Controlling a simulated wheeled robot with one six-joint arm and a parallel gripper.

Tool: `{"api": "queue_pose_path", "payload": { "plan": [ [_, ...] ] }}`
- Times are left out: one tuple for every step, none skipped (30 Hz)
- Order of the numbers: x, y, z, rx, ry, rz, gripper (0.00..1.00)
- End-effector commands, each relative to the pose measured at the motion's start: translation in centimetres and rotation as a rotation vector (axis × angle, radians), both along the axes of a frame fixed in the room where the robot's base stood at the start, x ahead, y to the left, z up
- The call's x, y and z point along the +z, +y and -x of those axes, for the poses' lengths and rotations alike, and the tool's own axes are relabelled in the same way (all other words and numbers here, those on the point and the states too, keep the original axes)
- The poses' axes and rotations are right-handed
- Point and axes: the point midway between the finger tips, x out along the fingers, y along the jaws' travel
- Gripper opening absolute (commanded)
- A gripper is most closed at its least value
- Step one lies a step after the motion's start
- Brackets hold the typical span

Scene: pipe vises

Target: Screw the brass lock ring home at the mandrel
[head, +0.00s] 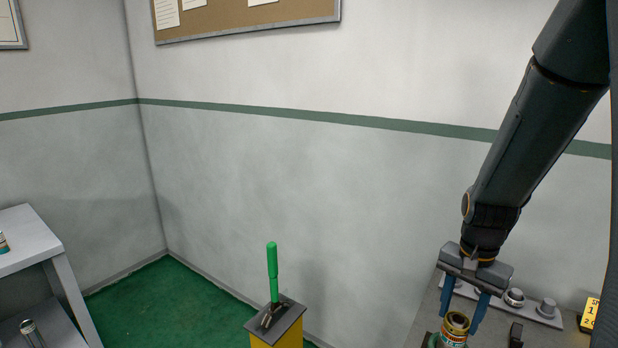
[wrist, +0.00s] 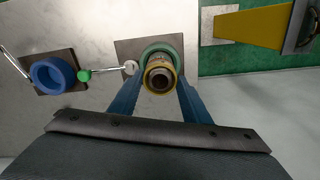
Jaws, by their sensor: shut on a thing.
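The brass lock ring (wrist: 151,70) shows in the wrist view as a gold ring around a grey hollow centre, in front of a green round collar (wrist: 146,54) on a square plate. My gripper (wrist: 160,82) has its two blue fingers on either side of the ring and is shut on it. In the head view my gripper (head: 463,317) points down at the bench on the right, with the brass ring (head: 456,318) between its fingertips. The mandrel is not clearly told apart from the ring and collar; how far the ring is seated cannot be seen.
A blue ring-shaped fixture (wrist: 40,75) and a green-knobbed lever (wrist: 84,75) sit left of the collar. A metal rail with bolts (head: 514,297) lies behind my gripper. A yellow post (head: 270,342) with an upright green handle (head: 272,262) stands left of the bench. A grey shelf (head: 22,235) is far left.

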Motion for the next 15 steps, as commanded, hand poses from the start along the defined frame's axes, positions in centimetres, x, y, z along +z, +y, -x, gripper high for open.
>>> {"api": "queue_pose_path", "payload": {
  "plan": [
    [0.15,0.00,0.03,-0.060,0.000,0.000,0.16],
    [0.14,0.00,0.03,-0.100,0.000,0.000,0.16],
    [0.14,0.00,0.03,-0.152,0.001,-0.001,0.16],
    [0.13,0.00,0.04,-0.191,0.001,0.000,0.16],
    [0.14,0.00,0.04,-0.230,0.001,-0.001,0.16],
    [0.14,0.00,0.03,-0.282,0.001,-0.001,0.16],
    [0.15,-0.01,0.02,-0.320,0.000,0.000,0.16],
    [0.14,-0.01,0.02,-0.358,0.000,0.000,0.16],
    [0.13,-0.01,0.01,-0.411,0.000,0.000,0.16],
    [0.12,-0.01,0.01,-0.449,0.000,0.000,0.16],
    [0.11,-0.01,0.01,-0.487,0.000,0.000,0.16],
    [0.10,-0.01,0.00,-0.539,0.000,0.000,0.16],
    [0.09,-0.01,0.00,-0.577,0.000,0.000,0.16],
    [0.09,-0.01,0.00,-0.616,0.000,0.000,0.16],
    [0.10,-0.01,-0.01,-0.668,0.000,0.000,0.16]
  ]
}}
